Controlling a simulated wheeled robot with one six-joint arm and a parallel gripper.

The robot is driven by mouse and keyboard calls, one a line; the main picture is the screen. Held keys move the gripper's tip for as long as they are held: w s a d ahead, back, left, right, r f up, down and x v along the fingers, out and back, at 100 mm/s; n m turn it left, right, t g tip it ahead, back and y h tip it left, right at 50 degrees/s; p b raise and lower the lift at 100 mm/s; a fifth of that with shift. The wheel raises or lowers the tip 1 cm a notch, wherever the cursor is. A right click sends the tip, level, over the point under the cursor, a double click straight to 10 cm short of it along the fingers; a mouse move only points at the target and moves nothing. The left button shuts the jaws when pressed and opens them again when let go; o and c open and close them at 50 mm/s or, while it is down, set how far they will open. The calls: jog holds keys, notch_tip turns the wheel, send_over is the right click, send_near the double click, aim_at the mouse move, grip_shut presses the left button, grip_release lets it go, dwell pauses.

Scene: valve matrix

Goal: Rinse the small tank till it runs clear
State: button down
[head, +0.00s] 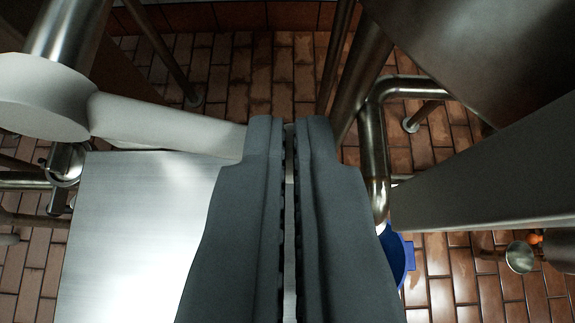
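My gripper (290,135) fills the middle of the head view, its two dark grey fingers nearly together with a narrow pale strip between them. I cannot tell whether they hold something thin. A pale lever (165,124) runs from a round pale hub (40,97) on the left to the left fingertip, where its end is hidden. I cannot tell whether it is gripped or only behind the finger. I cannot tell which steel body is the small tank. No running water can be made out.
A flat steel surface (140,235) lies below the lever. A bent steel pipe (372,150) comes down at right above a blue object (396,255), partly hidden. Large steel panels (480,190) crowd the right. A small round metal part (520,257) sits beside an orange piece. Brown tiled floor (450,290) shows below.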

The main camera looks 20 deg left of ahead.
jog(key=shift+a+f, duration=0.15)
jog(key=shift+f, duration=0.8)
jog(key=shift+s, duration=0.1)
dwell(7.0)
